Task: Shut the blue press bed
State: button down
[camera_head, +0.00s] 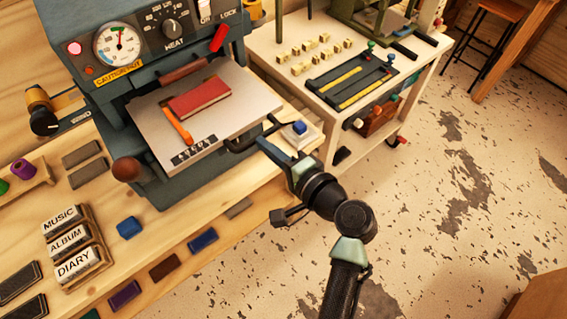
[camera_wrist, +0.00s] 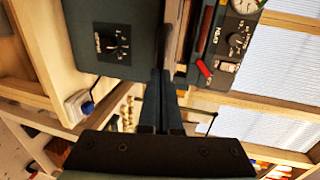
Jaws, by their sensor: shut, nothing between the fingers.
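The blue-grey press (camera_head: 130,100) stands on the wooden bench at the upper left. Its pale flat bed (camera_head: 240,95) sticks out at the front. A red book (camera_head: 200,98) and an orange strip (camera_head: 176,122) lie on the bed. My gripper (camera_head: 262,141) is at the right front side of the bed, close to a dark bar there; I cannot tell whether they touch. In the wrist view my gripper (camera_wrist: 160,78) is shut and empty, pointing at the press, whose dark side panel (camera_wrist: 85,30) with a dial shows at the upper left.
A small block with a blue button (camera_head: 299,128) sits right of the bed by my gripper. Label blocks (camera_head: 75,240) and coloured bars lie on the bench's front left. A wheeled cart (camera_head: 330,75) with tools stands behind on the right. The floor at right is open.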

aim_at(221, 98)
jog(key=r+b+x, duration=0.1)
jog(key=x, duration=0.4)
jog(key=r+b+x, duration=0.1)
jog(key=b+x, duration=0.1)
jog(key=x, duration=0.3)
jog(key=r+b+x, duration=0.1)
jog(key=b+x, duration=0.1)
jog(key=x, duration=0.4)
jog(key=shift+w+a+r, duration=0.1)
jog(key=shift+w+a, duration=0.05)
jog(key=shift+w, duration=0.2)
jog(key=shift+w+a+r, duration=0.1)
jog(key=shift+w+a, duration=0.15)
jog(key=shift+w, duration=0.05)
jog(key=shift+r+b, duration=0.25)
jog(key=shift+b, duration=0.05)
jog(key=shift+r, duration=0.1)
